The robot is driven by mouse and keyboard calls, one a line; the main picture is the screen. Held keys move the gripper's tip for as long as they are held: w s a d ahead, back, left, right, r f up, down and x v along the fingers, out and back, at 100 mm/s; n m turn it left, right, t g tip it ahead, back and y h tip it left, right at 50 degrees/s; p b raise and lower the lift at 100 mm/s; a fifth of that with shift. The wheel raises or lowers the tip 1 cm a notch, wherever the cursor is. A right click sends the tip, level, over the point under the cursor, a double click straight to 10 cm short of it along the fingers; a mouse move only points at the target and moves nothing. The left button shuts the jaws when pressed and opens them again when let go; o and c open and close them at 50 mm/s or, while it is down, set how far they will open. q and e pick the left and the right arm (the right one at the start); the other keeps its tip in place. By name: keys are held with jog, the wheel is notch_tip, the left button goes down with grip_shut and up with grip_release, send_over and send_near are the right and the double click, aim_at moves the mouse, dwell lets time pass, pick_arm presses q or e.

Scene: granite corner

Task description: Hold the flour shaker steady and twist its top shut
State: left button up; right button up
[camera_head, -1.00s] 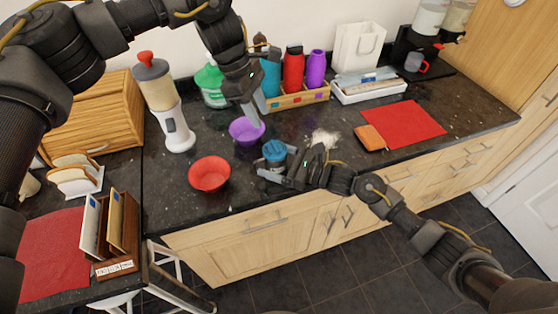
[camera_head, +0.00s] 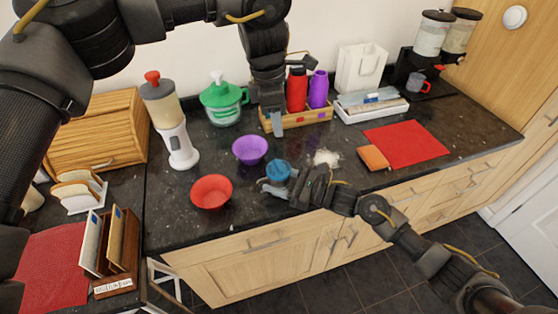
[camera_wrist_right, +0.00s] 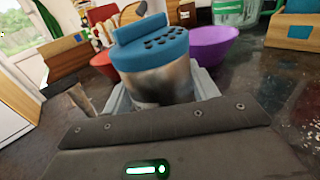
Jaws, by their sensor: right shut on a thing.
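The flour shaker (camera_wrist_right: 160,85) has a metal body and a blue top with several holes and a raised blue bar. It stands upright near the counter's front edge; its blue top (camera_head: 277,169) also shows in the head view. My right gripper (camera_head: 277,186) is shut on the shaker's body from the front right, with a finger on each side in the wrist view. My left gripper (camera_head: 277,122) points down, apart from the shaker, behind it and above the counter near the bottle crate. I cannot tell whether its fingers are open or shut.
A purple bowl (camera_head: 250,150) and a red bowl (camera_head: 211,192) stand left of the shaker. Spilled flour (camera_head: 326,157) lies to its right. An orange cloth (camera_head: 373,158) and red mat (camera_head: 406,142) lie farther right. A crate (camera_head: 313,117) with bottles stands behind.

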aim_at(277, 164)
pick_arm(q)
jog(key=n, duration=0.7)
jog(key=n+y, duration=0.1)
jog(key=n, duration=1.3)
jog(key=shift+s+f+n, duration=0.15)
jog(key=shift+s+n, duration=0.15)
jog(key=shift+n, duration=0.1)
jog(key=shift+f, duration=0.1)
notch_tip(277, 164, down, 12)
jog(key=shift+r, duration=0.1)
jog(key=shift+c, duration=0.3)
grip_shut()
